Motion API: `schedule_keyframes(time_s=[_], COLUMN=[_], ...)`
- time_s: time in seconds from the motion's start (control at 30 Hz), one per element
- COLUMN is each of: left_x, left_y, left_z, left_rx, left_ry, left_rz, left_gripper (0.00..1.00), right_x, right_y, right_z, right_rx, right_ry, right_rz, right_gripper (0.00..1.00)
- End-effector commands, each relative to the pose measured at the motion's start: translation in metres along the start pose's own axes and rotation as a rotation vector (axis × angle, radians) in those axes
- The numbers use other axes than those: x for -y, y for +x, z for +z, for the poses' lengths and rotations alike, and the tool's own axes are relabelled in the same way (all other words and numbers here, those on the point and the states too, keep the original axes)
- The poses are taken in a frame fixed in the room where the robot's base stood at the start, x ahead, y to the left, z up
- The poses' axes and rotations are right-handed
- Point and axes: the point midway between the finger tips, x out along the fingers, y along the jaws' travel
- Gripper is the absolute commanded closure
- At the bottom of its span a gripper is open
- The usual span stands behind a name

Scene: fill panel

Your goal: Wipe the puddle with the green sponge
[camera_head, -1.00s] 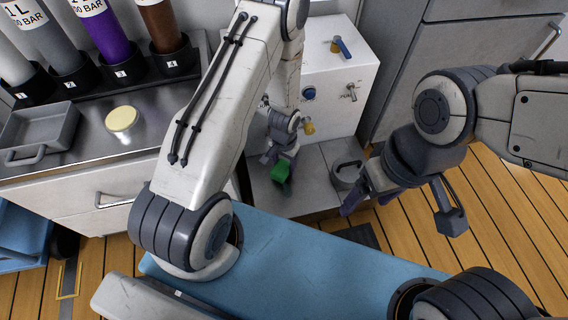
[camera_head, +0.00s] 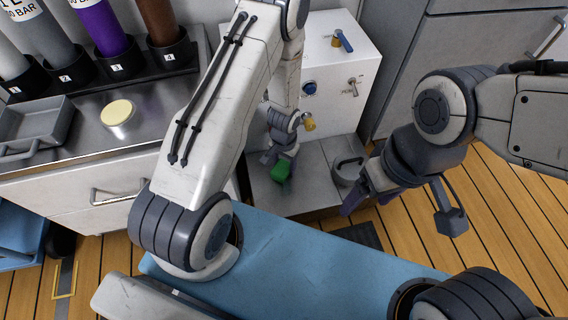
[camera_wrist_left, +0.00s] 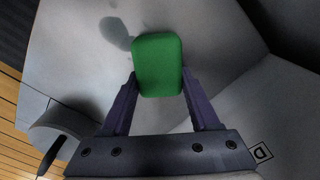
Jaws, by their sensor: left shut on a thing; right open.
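The green sponge (camera_head: 281,170) is held by my left gripper (camera_head: 279,160), low over the grey metal platform (camera_head: 318,180) in front of the white panel box. In the left wrist view the sponge (camera_wrist_left: 158,64) sits between the two purple fingertips of my left gripper (camera_wrist_left: 160,88). A dark rounded wet patch, the puddle (camera_wrist_left: 115,33), shows on the grey surface just left of the sponge's far end. I cannot tell whether the sponge touches the surface. My right gripper (camera_head: 362,190) is open and empty at the right front of the platform.
A grey metal mug (camera_head: 347,170) stands on the platform to the right. The white box (camera_head: 333,100) behind has a blue button, a switch and a yellow spout. A steel counter (camera_head: 160,115) at left holds cylinders, a grey tray and a yellow disc.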

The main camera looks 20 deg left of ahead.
Motion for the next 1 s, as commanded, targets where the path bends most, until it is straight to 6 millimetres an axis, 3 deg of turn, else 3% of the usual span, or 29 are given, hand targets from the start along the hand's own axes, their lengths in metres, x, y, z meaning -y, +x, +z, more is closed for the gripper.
schedule_keyframes(time_s=[0.43,0.77,1.0], left_x=[-0.019,-0.028,-0.042], left_y=[0.003,-0.001,0.004], left_z=[0.018,0.028,0.041], left_rx=[-0.001,0.0,-0.001], left_ry=[0.001,0.001,0.002], left_rz=[0.0,0.0,0.0], left_gripper=[0.83,0.83,0.83], right_x=[-0.003,-0.004,-0.006], right_y=[0.043,0.055,0.078], right_z=[0.002,0.003,0.004], right_rx=[0.0,0.0,0.0], right_ry=[0.0,0.0,0.0], right_rz=[0.0,0.0,0.0], right_gripper=[0.23,0.23,0.23])
